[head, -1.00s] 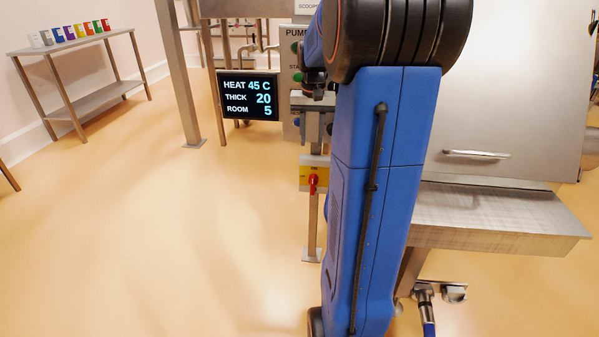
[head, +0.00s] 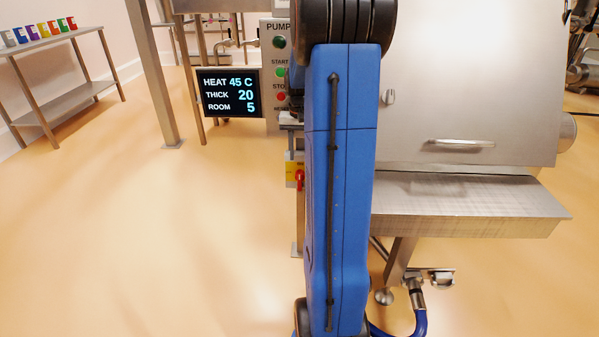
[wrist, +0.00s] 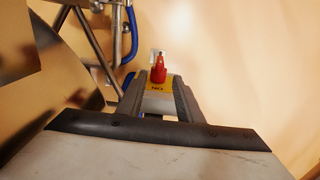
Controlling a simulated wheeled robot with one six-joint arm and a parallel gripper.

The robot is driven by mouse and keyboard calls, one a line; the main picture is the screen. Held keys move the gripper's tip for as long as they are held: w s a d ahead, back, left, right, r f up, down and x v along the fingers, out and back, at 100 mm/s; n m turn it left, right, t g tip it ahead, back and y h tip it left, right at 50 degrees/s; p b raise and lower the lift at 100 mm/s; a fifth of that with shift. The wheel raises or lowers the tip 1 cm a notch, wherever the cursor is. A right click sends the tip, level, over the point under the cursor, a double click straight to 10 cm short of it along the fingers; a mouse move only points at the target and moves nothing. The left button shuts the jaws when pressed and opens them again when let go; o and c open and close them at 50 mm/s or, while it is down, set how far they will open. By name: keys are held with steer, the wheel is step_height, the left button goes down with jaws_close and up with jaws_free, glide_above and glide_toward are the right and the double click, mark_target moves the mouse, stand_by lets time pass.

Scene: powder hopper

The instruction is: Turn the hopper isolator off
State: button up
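The hopper isolator (head: 294,172) is a yellow plate with a red rotary handle (head: 300,180), on a post left of my blue arm in the head view. My arm covers its right side. In the wrist view the red handle (wrist: 158,73) stands up above the yellow plate (wrist: 160,87), which bears small lettering that seems to read ON. My gripper (wrist: 159,80) is open, its two grey fingers spread apart, with the isolator seen between and beyond their tips. I cannot tell the remaining gap. In the head view my gripper is hidden behind my arm.
A pump panel (head: 279,60) with green and red buttons and a display (head: 229,93) stand behind the isolator. A steel hopper with a ledge (head: 470,205) is to the right. A blue hose (head: 415,325) lies low there. The floor at left is clear.

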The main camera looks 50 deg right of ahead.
step_height(320, 180, down, 8)
steer(key=shift+f, duration=0.1)
stand_by(0.4)
steer(key=c, duration=0.7)
